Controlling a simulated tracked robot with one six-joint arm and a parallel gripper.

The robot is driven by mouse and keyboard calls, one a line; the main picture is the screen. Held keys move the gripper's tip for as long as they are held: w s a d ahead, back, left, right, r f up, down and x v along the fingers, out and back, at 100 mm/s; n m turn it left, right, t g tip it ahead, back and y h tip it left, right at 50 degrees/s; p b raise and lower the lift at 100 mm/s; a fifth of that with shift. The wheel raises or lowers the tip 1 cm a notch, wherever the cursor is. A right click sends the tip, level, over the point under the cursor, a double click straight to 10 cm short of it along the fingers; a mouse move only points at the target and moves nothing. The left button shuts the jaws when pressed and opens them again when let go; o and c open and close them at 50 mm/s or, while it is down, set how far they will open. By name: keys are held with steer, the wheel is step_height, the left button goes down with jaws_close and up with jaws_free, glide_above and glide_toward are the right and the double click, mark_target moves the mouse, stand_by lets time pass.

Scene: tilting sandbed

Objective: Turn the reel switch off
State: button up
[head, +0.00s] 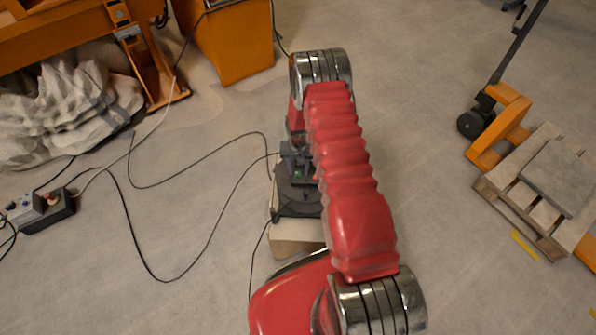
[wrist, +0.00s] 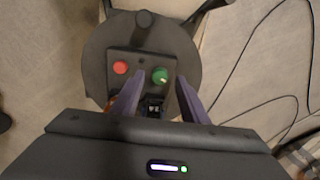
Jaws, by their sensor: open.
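The cable reel (head: 294,200) is a dark round drum on a pale block, partly hidden behind my red arm in the head view. In the wrist view I look down on the reel (wrist: 98,50) and its grey panel. The panel carries a red button (wrist: 120,68), a green round knob or lamp (wrist: 160,75) and a small black switch (wrist: 153,105) with white marks. Which way the switch is set, I cannot tell. My gripper (wrist: 160,73) is open and empty, its two purple-grey fingers on either side of the switch and green part. Contact cannot be made out.
An orange cabinet (head: 228,45) stands behind. A wooden pallet (head: 520,225) and an orange pallet truck (head: 500,125) are at the right. Floor between is clear.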

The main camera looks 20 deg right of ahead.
mark_target(298, 173)
step_height(298, 173, up, 12)
stand_by(0.6)
stand_by(0.5)
steer(key=s+a+r+n+g, duration=0.1)
steer(key=s+a+r+g, duration=0.1)
steer(key=s, duration=0.5)
steer(key=s+a+r+n+t, duration=0.1)
steer(key=s+a+r+t, duration=0.1)
steer(key=s+r, duration=0.5)
steer(key=s+a+r+n+t, duration=0.1)
steer(key=s+a+r+t, duration=0.2)
steer(key=r, duration=1.7)
steer(key=s+a+r+n+t, duration=0.2)
steer(key=s+a+r, duration=0.3)
steer(key=s+r, duration=0.7)
step_height(298, 173, up, 2)
steer(key=shift+s+a+t, duration=0.2)
steer(key=shift+s+t, duration=0.05)
steer(key=shift+t, duration=0.05)
